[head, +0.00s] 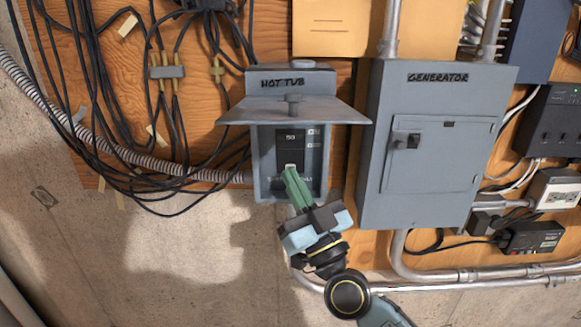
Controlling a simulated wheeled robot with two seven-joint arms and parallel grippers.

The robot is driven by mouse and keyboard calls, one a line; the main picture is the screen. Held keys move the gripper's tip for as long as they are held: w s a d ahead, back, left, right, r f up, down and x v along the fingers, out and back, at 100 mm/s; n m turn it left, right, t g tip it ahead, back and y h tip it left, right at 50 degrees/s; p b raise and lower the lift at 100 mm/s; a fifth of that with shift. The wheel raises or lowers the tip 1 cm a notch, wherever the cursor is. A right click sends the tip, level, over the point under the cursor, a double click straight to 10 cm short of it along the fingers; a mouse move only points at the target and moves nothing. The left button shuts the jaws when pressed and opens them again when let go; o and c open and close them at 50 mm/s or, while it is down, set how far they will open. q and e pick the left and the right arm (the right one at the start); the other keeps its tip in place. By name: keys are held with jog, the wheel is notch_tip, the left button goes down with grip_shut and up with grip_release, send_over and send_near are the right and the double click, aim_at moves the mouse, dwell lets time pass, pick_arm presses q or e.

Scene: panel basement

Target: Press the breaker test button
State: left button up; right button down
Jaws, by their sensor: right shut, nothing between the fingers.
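The grey breaker box labelled "HOT TUB" (262,160) hangs on the plywood with its lid (295,111) raised. Inside is a dark breaker (291,146) marked "50". A small pale button (290,167) shows on the lower part of the breaker. My right gripper (288,171) comes up from below, its green fingers shut and empty. The fingertips are at the lower edge of the pale button; I cannot tell whether they touch it. The fingers hide part of the lower face of the box. My left gripper is not in view.
A larger grey "GENERATOR" panel (470,150) stands close to the right. Black cables (100,120) hang at the left. Metal conduit (460,282) runs below the panel. The concrete wall at lower left is bare.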

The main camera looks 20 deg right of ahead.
jog(key=shift+w, duration=0.2)
dwell(0.6)
jog(key=shift+w+d, duration=0.1)
jog(key=shift+w, duration=0.15)
jog(key=shift+w+d, duration=0.1)
jog(key=shift+w, duration=0.2)
dwell(0.6)
dwell(0.4)
jog(key=shift+s+a+p, duration=0.2)
jog(key=shift+s+p, duration=0.3)
jog(key=shift+s, duration=0.2)
jog(key=shift+s, duration=0.1)
jog(key=s+p, duration=0.1)
jog(key=s, duration=0.1)
jog(key=s+a+p, duration=0.1)
jog(key=s, duration=0.1)
jog(key=shift+s+a, duration=0.2)
jog(key=shift+s, duration=0.15)
